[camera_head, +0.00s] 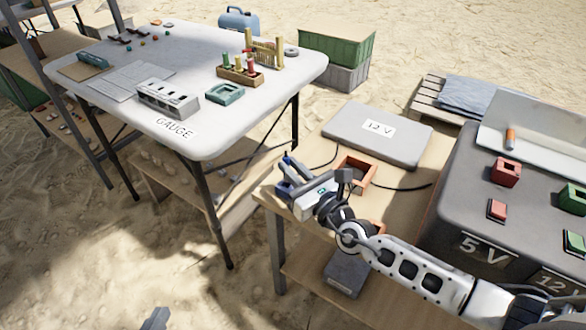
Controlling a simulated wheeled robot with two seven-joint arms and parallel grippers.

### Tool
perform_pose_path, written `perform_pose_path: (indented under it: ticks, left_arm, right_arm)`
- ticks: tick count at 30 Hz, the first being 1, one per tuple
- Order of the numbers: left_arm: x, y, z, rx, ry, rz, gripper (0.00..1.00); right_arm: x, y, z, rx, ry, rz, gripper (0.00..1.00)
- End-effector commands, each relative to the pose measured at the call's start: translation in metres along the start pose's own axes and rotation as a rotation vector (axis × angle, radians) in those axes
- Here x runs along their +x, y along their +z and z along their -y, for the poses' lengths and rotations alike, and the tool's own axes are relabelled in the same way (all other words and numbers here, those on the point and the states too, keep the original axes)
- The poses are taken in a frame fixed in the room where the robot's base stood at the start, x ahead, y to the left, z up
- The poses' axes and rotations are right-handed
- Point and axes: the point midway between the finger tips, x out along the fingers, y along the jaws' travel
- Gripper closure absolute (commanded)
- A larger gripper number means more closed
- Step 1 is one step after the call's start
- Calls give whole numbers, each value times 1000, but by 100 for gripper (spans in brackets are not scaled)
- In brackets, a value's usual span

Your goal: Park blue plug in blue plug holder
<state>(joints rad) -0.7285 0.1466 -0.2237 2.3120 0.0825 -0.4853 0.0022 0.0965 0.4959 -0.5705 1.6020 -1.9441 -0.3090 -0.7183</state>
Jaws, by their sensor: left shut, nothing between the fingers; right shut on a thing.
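My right gripper (289,178), on the arm coming in from the right, is shut on the blue plug (287,161) at the left edge of the wooden table. Much of the plug is hidden by the gripper. More blue (282,188) shows just below the fingers; I cannot tell whether it is the blue plug holder or part of the plug, nor whether the plug is seated. A small grey part of my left gripper (155,319) shows at the bottom edge, shut, empty and far from the plug.
An orange square frame (371,165) stands right of my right gripper. A grey 12 V box (350,118) lies behind, with black cables near it. A dark 5 V console (455,215) fills the right. The white gauge table (120,110) stands left, across a gap.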

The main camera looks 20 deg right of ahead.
Motion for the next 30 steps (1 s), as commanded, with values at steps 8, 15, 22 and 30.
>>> perform_pose_path:
  ticks: [8, 15, 22, 30]
  left_arm:
    - [2, 6, 0, 4, 2, 6, 100]
    - [5, 11, 1, 3, 1, 5, 100]
    - [8, 16, 2, 2, 1, 5, 100]
    - [11, 22, 3, 2, 1, 5, 100]
  right_arm:
    - [0, -4, 0, 0, 0, 1, 100]
    - [-1, -9, 0, 0, 0, 1, 100]
    - [-1, -14, 0, 0, 0, 1, 100]
    - [-2, -20, 0, -1, 0, 1, 100]
